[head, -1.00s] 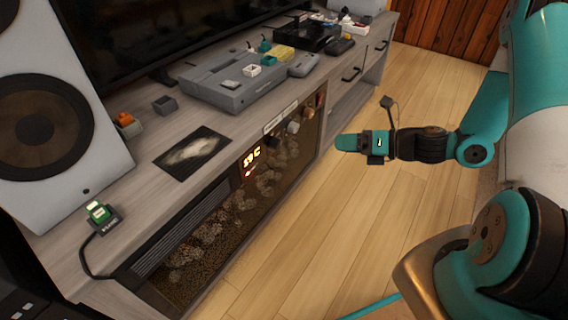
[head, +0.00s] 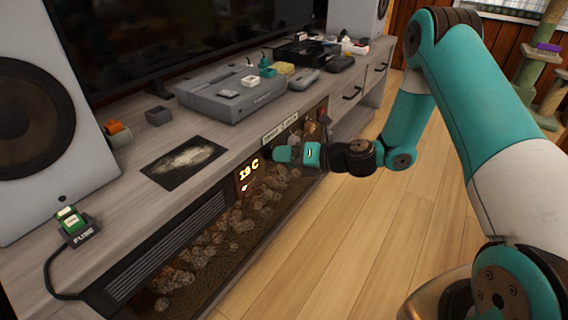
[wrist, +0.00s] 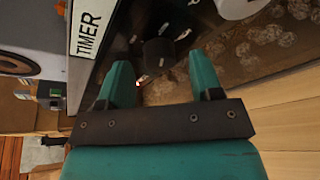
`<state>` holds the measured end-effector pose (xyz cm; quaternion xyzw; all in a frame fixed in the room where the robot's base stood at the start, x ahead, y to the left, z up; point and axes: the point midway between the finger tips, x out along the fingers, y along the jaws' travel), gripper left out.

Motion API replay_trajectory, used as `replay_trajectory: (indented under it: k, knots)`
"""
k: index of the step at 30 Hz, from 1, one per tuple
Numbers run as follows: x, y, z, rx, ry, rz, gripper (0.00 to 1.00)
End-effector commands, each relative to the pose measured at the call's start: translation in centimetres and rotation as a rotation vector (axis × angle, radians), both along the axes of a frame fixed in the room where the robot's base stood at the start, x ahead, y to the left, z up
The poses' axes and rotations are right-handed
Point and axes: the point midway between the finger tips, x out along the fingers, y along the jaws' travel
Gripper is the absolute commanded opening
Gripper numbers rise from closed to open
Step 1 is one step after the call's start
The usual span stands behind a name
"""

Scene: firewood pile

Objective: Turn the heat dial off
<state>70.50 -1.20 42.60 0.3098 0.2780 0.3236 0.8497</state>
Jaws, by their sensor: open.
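The fireplace heater (head: 205,235) is set in the front of the grey cabinet, and its lit display (head: 249,171) reads 19 C. My gripper (head: 280,154) is at the heater's control strip, to the right of the display. In the wrist view my gripper (wrist: 160,66) is open, and a dark dial (wrist: 158,50) shows between and beyond its two teal fingers. A pale dial (wrist: 236,7) is at the upper right, outside the fingers. A TIMER label (wrist: 90,30) is on the left. Which dial is for heat, and whether the fingers touch one, I cannot tell.
A grey console (head: 232,97) and small items stand on the cabinet top (head: 120,190). A green fuse (head: 71,220) sits near the speaker (head: 45,110). The wooden floor (head: 340,250) before the cabinet is clear. A cat tree (head: 540,75) stands far right.

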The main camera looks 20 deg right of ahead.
Motion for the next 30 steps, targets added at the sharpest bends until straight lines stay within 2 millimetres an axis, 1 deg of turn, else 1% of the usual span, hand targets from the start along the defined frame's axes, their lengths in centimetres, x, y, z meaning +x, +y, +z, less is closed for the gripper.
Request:
replay_trajectory:
  k: [1, 4, 12, 13, 19, 30]
  knots:
    - [0.29, 0.38, -0.24, -0.001, -0.003, 0.002, 0.59]
    - [0.63, 0.69, -0.23, 0.0, -0.003, 0.0, 0.59]
    - [0.71, 0.79, -0.19, 0.001, -0.001, -0.001, 0.59]
    - [0.71, 0.79, -0.19, 0.001, -0.001, -0.001, 0.57]
    - [0.69, 0.77, -0.2, 0.0, -0.001, -0.001, 0.11]
    - [0.6, 0.86, 0.07, -0.036, -0.025, 0.001, 0.1]
